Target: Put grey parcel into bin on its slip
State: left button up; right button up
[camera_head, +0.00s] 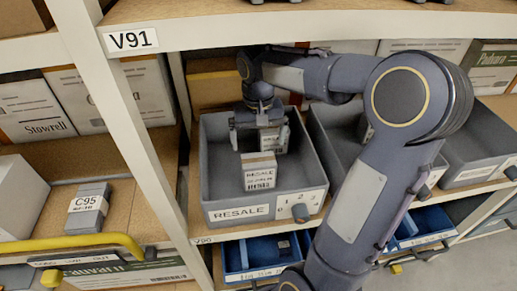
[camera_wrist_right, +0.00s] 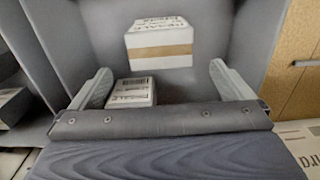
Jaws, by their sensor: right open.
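The grey bin marked RESALE (camera_head: 240,213) stands on the shelf. In it are a pale parcel with tan tape and a RESALE slip (camera_head: 260,173) near the front, and another labelled parcel (camera_head: 278,139) behind it. They also show in the right wrist view, the taped one (camera_wrist_right: 160,45) beyond and the other (camera_wrist_right: 133,92) between the fingers, nearer one finger. My right gripper (camera_head: 259,137) is open inside the bin, its fingers (camera_wrist_right: 160,88) apart; contact cannot be told. A grey parcel with a C95 slip (camera_head: 88,207) lies on the left shelf. My left gripper is out of view.
A rack upright with a V91 plate (camera_head: 131,39) stands left of the bin. More grey bins (camera_head: 480,140) are to the right, partly behind my right arm. Blue bins (camera_head: 262,258) sit below. A yellow rail (camera_head: 80,243) runs at the lower left. A shelf board is overhead.

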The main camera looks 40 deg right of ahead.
jog(key=shift+s+r, duration=0.1)
jog(key=shift+r, duration=0.25)
jog(key=s+a+f+n+t+y, duration=0.1)
jog(key=s+a+n+t+y, duration=0.2)
jog(key=s+a, duration=1)
jog(key=s+n+t, duration=0.1)
jog(key=s+t, duration=0.1)
jog(key=s, duration=0.1)
jog(key=shift+s+f+t+y, duration=0.25)
jog(key=shift+f+t+y, duration=0.05)
jog(key=shift+y, duration=0.1)
jog(key=shift+a, duration=0.1)
